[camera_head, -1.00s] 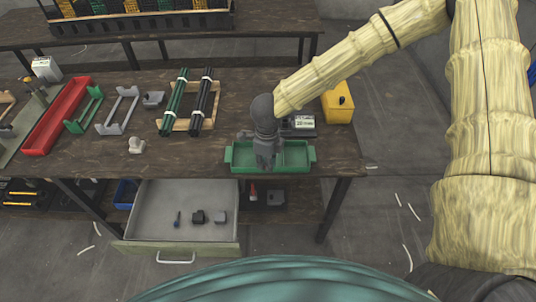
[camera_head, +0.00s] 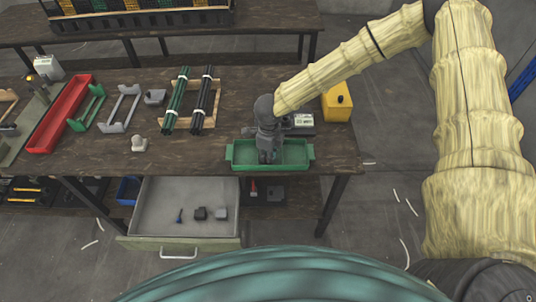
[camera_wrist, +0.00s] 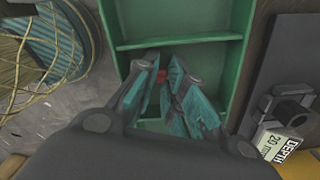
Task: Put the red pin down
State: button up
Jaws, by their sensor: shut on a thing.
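My gripper (camera_head: 268,155) is over the green tray (camera_head: 296,166) at the front edge of the table, pointing down. In the wrist view my gripper (camera_wrist: 164,76) is shut on a small red pin (camera_wrist: 162,75), of which only a small red end shows between the fingertips. The green tray (camera_wrist: 185,42) has low walls and crosswise dividers. The fingertips are over the tray near a divider. Whether the pin touches the tray floor cannot be told. The pin is hidden behind the gripper in the head view.
A depth gauge (camera_head: 303,119) lies just behind the tray, with a yellow box (camera_head: 337,101) at its right. Green and black rod bundles (camera_head: 190,100), a white part (camera_head: 139,144) and a red tray (camera_head: 60,115) lie to the left. An open drawer (camera_head: 185,238) hangs below.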

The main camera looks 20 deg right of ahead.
jog(key=shift+f, duration=0.15)
jog(key=o, duration=0.4)
jog(key=shift+o, duration=0.2)
notch_tip(320, 180, up, 12)
jog(key=b, duration=0.2)
dwell(0.4)
jog(key=shift+s+d, duration=0.1)
